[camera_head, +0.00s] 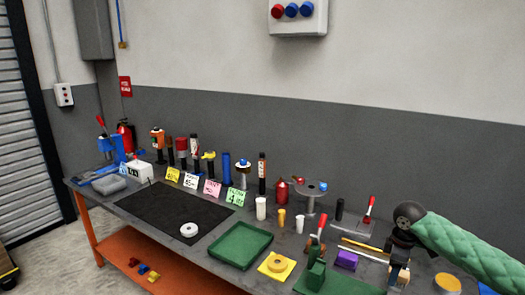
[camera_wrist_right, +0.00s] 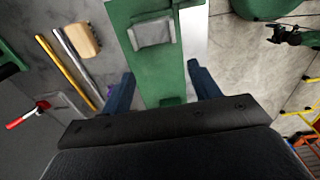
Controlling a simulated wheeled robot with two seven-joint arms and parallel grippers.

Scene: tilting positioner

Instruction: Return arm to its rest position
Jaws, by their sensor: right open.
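My right arm, in a green padded sleeve, comes in from the right in the head view. Its dark gripper (camera_head: 397,272) points down over the right end of the bench. In the right wrist view the two blue fingers (camera_wrist_right: 162,88) stand wide apart, open. A green fixture (camera_wrist_right: 160,62) with a grey pad shows between and beyond them; I cannot tell whether they touch it. In the head view a green fixture with a red lever (camera_head: 316,250) stands left of the gripper. A round grey disc on a stand (camera_head: 308,188) is farther back. My left gripper is out of view.
A wooden block (camera_wrist_right: 82,40) and two rods lie beside the fixture. Air above the bench is clear.

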